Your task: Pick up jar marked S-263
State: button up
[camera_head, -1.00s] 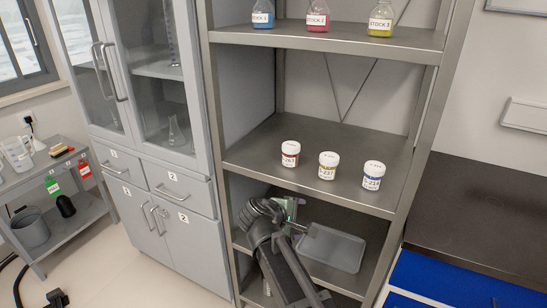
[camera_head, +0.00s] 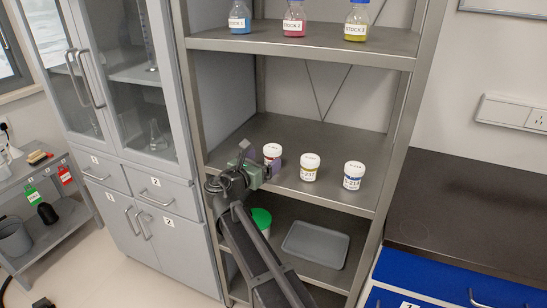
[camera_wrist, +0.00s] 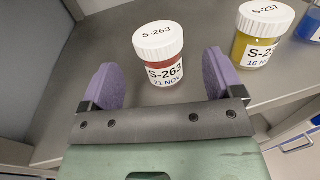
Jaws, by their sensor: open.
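The jar marked S-263 (camera_wrist: 163,60) has a white lid, a white label and dark red contents. It stands upright on the middle shelf. In the head view the jar (camera_head: 272,151) is at the left end of a row of jars, partly hidden by my gripper (camera_head: 262,163). My gripper, seen in the wrist view (camera_wrist: 168,78), is open, with one purple finger pad on each side in front of the jar. The jar lies between and just beyond the pads, apart from them.
Close to the right stand a yellow jar S-237 (camera_wrist: 259,35) and a blue jar (camera_head: 354,175). Stock bottles (camera_head: 293,18) stand on the shelf above. A grey tray (camera_head: 315,244) and a green-lidded container (camera_head: 261,221) are on the shelf below.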

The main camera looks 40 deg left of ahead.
aim_at(267, 155)
jog(key=w, duration=0.5)
jog(key=shift+w+a+r, duration=0.15)
jog(key=shift+w, duration=0.15)
jog(key=c, duration=1.1)
